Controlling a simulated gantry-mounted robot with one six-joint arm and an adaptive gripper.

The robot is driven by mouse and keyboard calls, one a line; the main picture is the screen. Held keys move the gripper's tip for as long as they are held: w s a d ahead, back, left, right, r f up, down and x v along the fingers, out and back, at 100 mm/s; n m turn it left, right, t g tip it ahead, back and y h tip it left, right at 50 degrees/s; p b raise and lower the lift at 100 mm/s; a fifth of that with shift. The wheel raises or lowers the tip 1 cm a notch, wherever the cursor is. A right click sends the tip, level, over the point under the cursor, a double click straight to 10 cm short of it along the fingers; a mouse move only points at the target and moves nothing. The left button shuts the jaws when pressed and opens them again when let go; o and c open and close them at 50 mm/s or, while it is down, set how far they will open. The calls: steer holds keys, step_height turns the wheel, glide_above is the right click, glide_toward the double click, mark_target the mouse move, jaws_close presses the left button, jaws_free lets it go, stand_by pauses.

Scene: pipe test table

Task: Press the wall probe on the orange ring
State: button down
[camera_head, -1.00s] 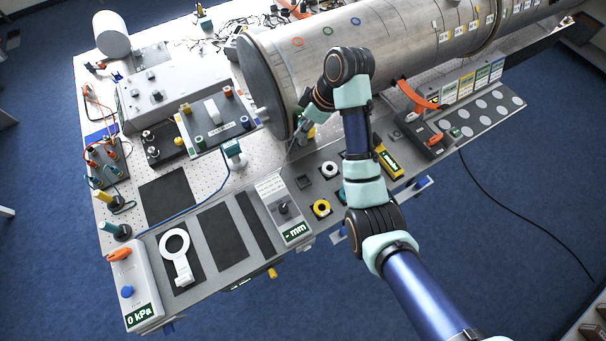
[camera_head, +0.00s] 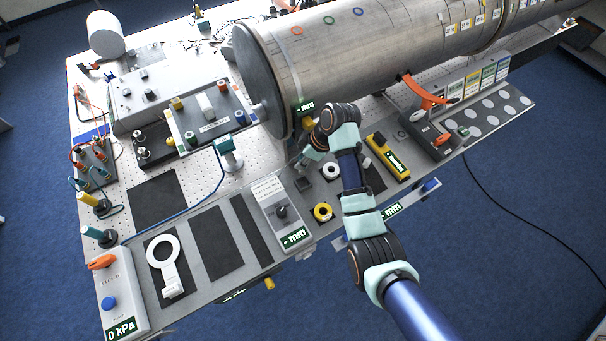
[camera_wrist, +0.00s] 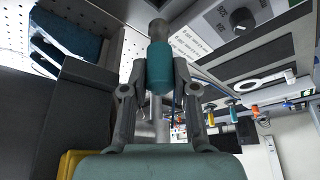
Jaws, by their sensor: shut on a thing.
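The orange ring (camera_head: 297,31) is a small outline on the upper side of the big metal pipe (camera_head: 400,45), near its flanged left end. My gripper (camera_wrist: 160,90) is shut on the wall probe (camera_wrist: 160,68), which has a teal body and a grey tip. The tip points away from the palm and is apart from the orange ring. In the head view my gripper (camera_head: 305,160) is below the pipe's left end, well below the ring. The held probe is largely hidden there.
A green ring (camera_head: 328,20) and a blue ring (camera_head: 358,12) are right of the orange one. The pipe flange (camera_head: 262,85) stands close to my gripper. A meter box (camera_head: 282,212), a yellow-black tool (camera_head: 388,157) and a teal-topped post (camera_head: 228,152) stand nearby.

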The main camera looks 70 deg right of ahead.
steer(key=shift+f+b, duration=0.3)
steer(key=shift+f, duration=4.75)
steer(key=c, duration=0.9)
jaws_free()
steer(key=shift+r, duration=0.1)
steer(key=v, duration=0.7)
steer(key=shift+s+a+r, duration=0.2)
steer(key=shift+r, duration=0.15)
